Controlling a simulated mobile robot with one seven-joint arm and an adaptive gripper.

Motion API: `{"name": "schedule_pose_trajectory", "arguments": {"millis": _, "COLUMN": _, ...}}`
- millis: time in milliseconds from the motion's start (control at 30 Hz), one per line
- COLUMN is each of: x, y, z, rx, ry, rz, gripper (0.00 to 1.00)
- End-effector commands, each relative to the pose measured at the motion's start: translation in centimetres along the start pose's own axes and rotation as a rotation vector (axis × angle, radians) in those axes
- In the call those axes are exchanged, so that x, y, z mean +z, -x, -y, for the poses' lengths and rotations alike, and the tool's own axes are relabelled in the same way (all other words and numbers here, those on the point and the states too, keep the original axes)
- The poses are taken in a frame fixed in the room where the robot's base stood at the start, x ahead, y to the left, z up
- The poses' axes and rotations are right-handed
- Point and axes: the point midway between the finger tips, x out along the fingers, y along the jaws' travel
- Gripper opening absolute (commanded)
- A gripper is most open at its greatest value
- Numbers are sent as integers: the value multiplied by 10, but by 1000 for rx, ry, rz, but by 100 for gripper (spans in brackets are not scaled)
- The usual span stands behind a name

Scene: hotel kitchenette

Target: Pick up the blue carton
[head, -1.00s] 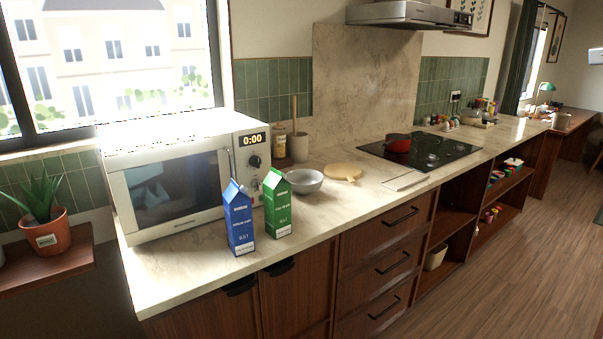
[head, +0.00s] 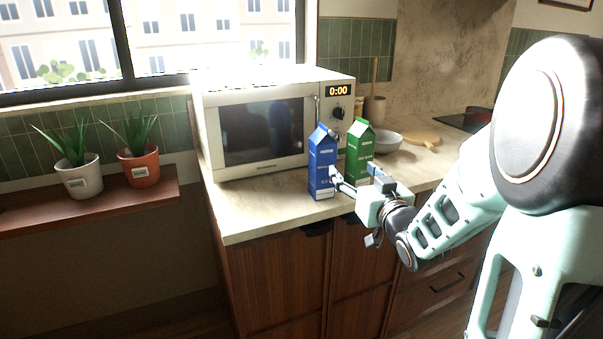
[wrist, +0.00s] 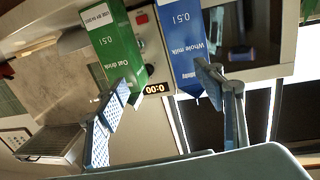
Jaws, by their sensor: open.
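The blue carton (head: 321,168), labelled whole milk, stands upright on the counter in front of the microwave. The green carton (head: 361,140), labelled oat drink, stands just right of it. My gripper (head: 358,180) is open and empty, in front of the cartons at the counter's front edge. In the wrist view, which is upside down, the blue carton (wrist: 186,42) shows mostly between my gripper's fingers (wrist: 163,82). One finger overlaps the blue carton's edge; the other covers part of the green carton (wrist: 115,45). I cannot tell whether either finger touches a carton.
A white microwave (head: 205,130) stands behind the cartons. Two potted plants (head: 80,180) stand on a wooden shelf at left. The counter (head: 250,205) left of the blue carton is clear.

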Motion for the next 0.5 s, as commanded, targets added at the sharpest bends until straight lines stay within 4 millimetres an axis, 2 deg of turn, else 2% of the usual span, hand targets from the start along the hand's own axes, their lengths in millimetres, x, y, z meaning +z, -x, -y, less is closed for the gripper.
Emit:
{"name": "schedule_pose_trajectory", "arguments": {"millis": 33, "x": 10, "y": 4, "z": 12, "rx": -24, "ry": 1, "rz": -5, "gripper": 62}}
{"name": "schedule_pose_trajectory", "arguments": {"millis": 167, "x": 17, "y": 6, "z": 32, "rx": -62, "ry": 10, "rz": -20, "gripper": 62}}
{"name": "schedule_pose_trajectory", "arguments": {"millis": 500, "x": 16, "y": -41, "z": 38, "rx": -68, "ry": 11, "rz": -23, "gripper": 62}}
